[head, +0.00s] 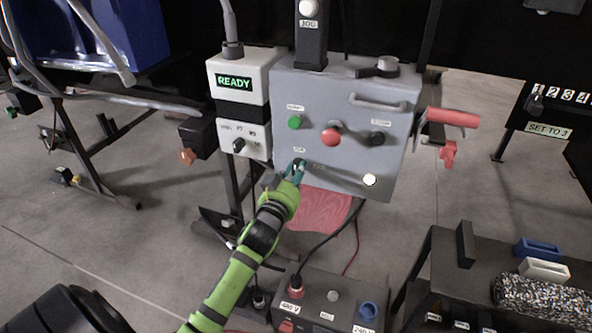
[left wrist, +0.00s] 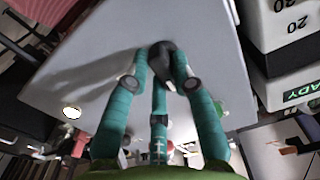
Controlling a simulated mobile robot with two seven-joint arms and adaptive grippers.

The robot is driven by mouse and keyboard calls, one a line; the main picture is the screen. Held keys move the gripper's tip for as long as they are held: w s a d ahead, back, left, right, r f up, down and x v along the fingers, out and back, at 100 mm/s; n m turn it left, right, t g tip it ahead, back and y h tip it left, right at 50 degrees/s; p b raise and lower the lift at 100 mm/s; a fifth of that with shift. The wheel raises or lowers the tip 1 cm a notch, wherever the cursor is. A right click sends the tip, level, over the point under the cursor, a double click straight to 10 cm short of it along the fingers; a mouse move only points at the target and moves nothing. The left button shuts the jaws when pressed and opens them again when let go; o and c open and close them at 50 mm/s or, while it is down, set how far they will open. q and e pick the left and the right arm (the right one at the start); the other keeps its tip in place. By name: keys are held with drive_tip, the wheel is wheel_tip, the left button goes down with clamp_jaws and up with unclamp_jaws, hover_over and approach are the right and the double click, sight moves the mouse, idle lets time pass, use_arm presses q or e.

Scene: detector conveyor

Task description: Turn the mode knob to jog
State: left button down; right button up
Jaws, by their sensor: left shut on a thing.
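The grey control panel (head: 345,125) stands upright ahead of me. A black knob (left wrist: 162,58) sits at its lower left, with small labels around it too blurred to read surely. My left gripper (head: 296,168) is at this knob with its teal fingers closed around it; in the left wrist view the fingers (left wrist: 160,75) grip it from several sides. In the head view the fingers mostly hide the knob, so its pointing direction is unclear. A sign reading JOG (head: 308,23) is above the panel, under a pale round lamp (head: 309,7). My right gripper is not in view.
A socket box (head: 325,300) stands below.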

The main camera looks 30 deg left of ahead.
use_arm(q)
drive_tip(key=m+p, duration=0.1)
drive_tip(key=m, duration=0.4)
drive_tip(key=m+p, duration=0.2)
drive_tip(key=m, duration=0.3)
drive_tip(key=m+p, duration=0.1)
drive_tip(key=m, duration=0.4)
drive_tip(key=shift+a+f+m+p, duration=0.2)
drive_tip(key=shift+a+m+p, duration=0.05)
drive_tip(key=shift+m+p, duration=0.15)
drive_tip(key=shift+m, duration=0.3)
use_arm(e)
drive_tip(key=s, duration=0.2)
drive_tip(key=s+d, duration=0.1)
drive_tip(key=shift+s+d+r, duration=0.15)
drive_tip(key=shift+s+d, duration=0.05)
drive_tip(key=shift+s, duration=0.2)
use_arm(q)
drive_tip(key=shift+m, duration=0.3)
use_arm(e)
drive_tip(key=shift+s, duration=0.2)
use_arm(q)
drive_tip(key=c, duration=1)
unclamp_jaws()
drive_tip(key=shift+c, duration=0.2)
